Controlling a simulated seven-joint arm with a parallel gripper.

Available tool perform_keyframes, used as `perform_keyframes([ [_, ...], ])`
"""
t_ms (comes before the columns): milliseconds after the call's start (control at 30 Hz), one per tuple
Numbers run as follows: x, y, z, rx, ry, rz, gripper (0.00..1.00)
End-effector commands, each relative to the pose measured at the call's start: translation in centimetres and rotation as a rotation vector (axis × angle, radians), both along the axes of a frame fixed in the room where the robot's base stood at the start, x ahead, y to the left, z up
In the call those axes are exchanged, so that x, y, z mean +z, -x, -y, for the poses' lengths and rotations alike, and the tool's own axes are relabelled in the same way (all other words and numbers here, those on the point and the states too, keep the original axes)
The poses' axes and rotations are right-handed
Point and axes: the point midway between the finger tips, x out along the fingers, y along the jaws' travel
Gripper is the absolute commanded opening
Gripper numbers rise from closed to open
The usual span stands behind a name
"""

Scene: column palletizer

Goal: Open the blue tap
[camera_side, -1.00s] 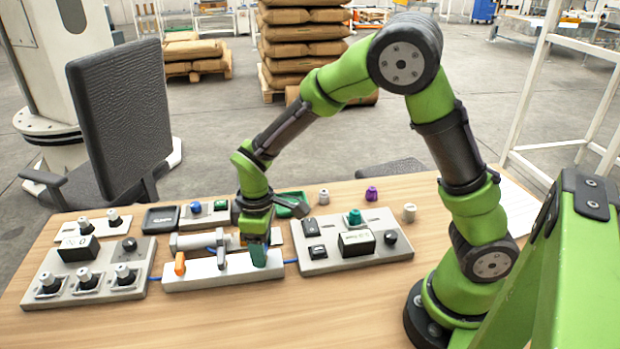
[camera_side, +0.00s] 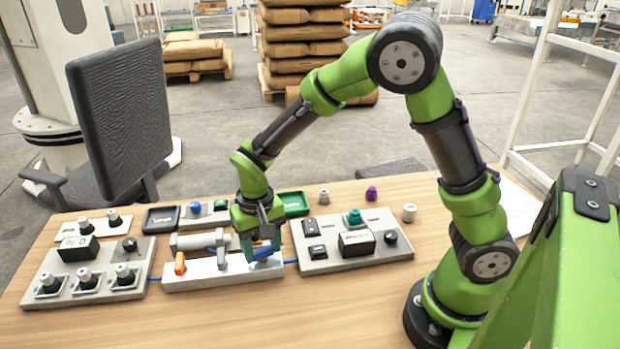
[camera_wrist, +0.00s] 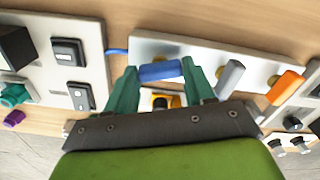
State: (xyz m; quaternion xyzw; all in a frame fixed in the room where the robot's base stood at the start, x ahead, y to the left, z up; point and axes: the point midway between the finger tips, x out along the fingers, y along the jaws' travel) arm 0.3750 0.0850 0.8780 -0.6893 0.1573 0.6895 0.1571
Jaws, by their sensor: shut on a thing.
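The blue tap (camera_side: 263,254) is at the right end of a white block on the table. My gripper (camera_side: 262,247) points down over it, with its green fingers around the handle. In the wrist view the blue handle (camera_wrist: 159,71) lies between the two fingertips (camera_wrist: 160,73), which touch its ends. The gripper is shut on it. The handle lies nearly in line with the white block's length. The tap's base is partly hidden by the fingers in the side view.
On the same white block (camera_side: 205,283) stand a grey tap (camera_side: 221,258) and an orange tap (camera_side: 180,263), left of the blue one. Control panels with knobs stand close on the left (camera_side: 65,297) and right (camera_side: 340,262). The table's front is clear.

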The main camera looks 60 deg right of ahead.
Motion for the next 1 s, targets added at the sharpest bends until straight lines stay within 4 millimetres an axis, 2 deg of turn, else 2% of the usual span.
perform_keyframes([
  [433,0.13,-0.07,0.00,-0.287,-0.001,0.003,0.23],
  [1000,0.14,-0.08,0.00,-0.357,-0.002,0.002,0.23],
])
